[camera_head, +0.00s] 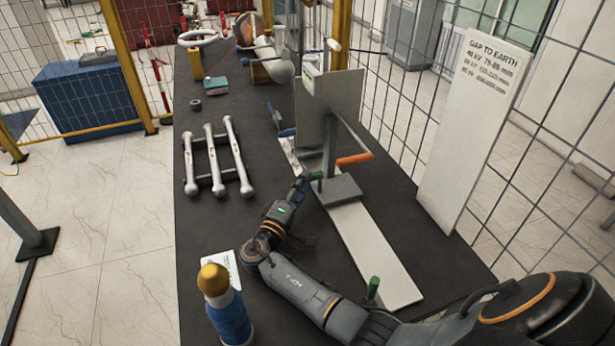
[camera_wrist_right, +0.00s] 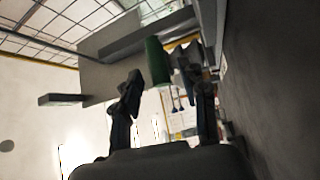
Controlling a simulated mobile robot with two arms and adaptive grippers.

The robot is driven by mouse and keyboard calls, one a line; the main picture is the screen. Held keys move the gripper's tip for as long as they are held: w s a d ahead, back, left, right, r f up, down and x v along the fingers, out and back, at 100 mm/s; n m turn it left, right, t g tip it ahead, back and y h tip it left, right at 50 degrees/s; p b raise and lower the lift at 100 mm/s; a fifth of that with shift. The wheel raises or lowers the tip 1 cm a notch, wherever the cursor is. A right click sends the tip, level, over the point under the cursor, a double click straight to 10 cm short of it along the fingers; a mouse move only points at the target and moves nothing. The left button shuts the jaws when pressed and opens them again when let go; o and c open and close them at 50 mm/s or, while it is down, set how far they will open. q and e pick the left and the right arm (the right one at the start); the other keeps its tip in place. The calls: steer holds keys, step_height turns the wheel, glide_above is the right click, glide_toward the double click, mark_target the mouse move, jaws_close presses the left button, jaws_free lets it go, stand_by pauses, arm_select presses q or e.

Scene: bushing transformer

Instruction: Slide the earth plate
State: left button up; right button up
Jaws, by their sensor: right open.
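The earth plate (camera_head: 343,105) is a tall pale grey plate standing upright on a grey block (camera_head: 340,189), which sits on a long light rail (camera_head: 375,255). A short green handle (camera_head: 316,175) projects from the block's left side. My right gripper (camera_head: 303,182) is at the green handle. In the right wrist view, the green handle (camera_wrist_right: 157,60) lies between the open fingers, and I cannot tell whether they touch it. My left gripper is not in view.
A sign board (camera_head: 475,125) stands at the table's right edge by the mesh fence. A rack of three grey rods (camera_head: 214,160) lies on the left. A blue bottle with a yellow top (camera_head: 229,318) stands in front. A green peg (camera_head: 373,288) stands near the rail's front end.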

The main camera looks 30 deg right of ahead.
steer(key=shift+x, duration=1.45)
jaws_close()
steer(key=shift+s+a, duration=0.1)
